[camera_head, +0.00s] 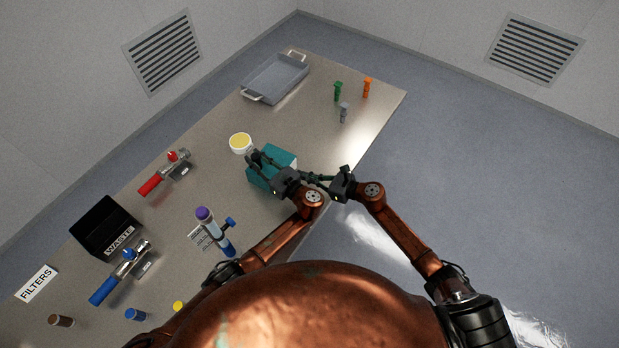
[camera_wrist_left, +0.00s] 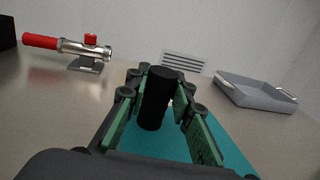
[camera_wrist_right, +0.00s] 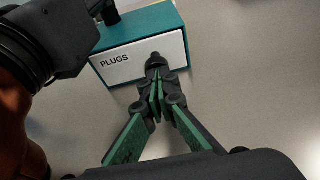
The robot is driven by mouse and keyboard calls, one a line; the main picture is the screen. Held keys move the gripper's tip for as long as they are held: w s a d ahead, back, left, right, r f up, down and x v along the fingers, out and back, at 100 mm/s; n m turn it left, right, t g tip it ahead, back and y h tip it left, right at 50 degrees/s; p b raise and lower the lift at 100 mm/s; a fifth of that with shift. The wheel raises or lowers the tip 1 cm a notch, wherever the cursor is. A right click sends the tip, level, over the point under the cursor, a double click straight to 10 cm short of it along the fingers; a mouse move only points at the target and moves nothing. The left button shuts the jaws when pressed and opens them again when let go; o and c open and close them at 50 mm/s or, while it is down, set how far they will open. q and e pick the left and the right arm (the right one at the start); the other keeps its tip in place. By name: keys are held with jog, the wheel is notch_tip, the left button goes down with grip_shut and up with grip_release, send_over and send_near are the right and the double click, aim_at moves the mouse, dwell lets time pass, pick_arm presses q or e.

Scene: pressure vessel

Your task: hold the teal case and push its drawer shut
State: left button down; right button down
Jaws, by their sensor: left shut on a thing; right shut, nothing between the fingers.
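The teal case (camera_head: 284,156) stands on the table, and its top also shows in the right wrist view (camera_wrist_right: 145,24). My left gripper (camera_head: 257,160) is shut on the black upright handle (camera_wrist_left: 156,98) on top of the case, with green pads on either side. The white drawer front (camera_wrist_right: 122,66), labelled PLUGS, faces my right gripper (camera_wrist_right: 158,80) and looks close to flush with the case; any small gap cannot be told. My right gripper is shut and empty, its tips at the dark knob (camera_wrist_right: 155,60) on the drawer front. Whether they touch it is unclear.
A white cup with yellow contents (camera_head: 240,143) stands just beyond the case. A grey tray (camera_head: 276,78) is at the far end, with green, orange and grey plugs to its right. Red-handled (camera_head: 165,172) and blue-handled (camera_head: 120,271) fittings and a black waste bin (camera_head: 106,228) lie left.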

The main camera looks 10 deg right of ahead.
pick_arm(q)
jog(key=shift+d, duration=0.2)
pick_arm(e)
jog(key=shift+s, duration=0.1)
jog(key=shift+s+d, duration=0.2)
jog(key=shift+d, duration=0.05)
pick_arm(q)
jog(key=shift+a, duration=0.15)
pick_arm(e)
jog(key=v, duration=1.3)
jog(key=shift+d+f, duration=0.2)
jog(key=shift+f, duration=0.2)
pick_arm(q)
jog(key=c, duration=1.6)
grip_release()
jog(key=v, duration=0.7)
jog(key=shift+s, duration=0.15)
jog(key=shift+d+f, duration=0.1)
jog(key=shift+d, duration=0.15)
pick_arm(e)
jog(key=shift+s, duration=0.1)
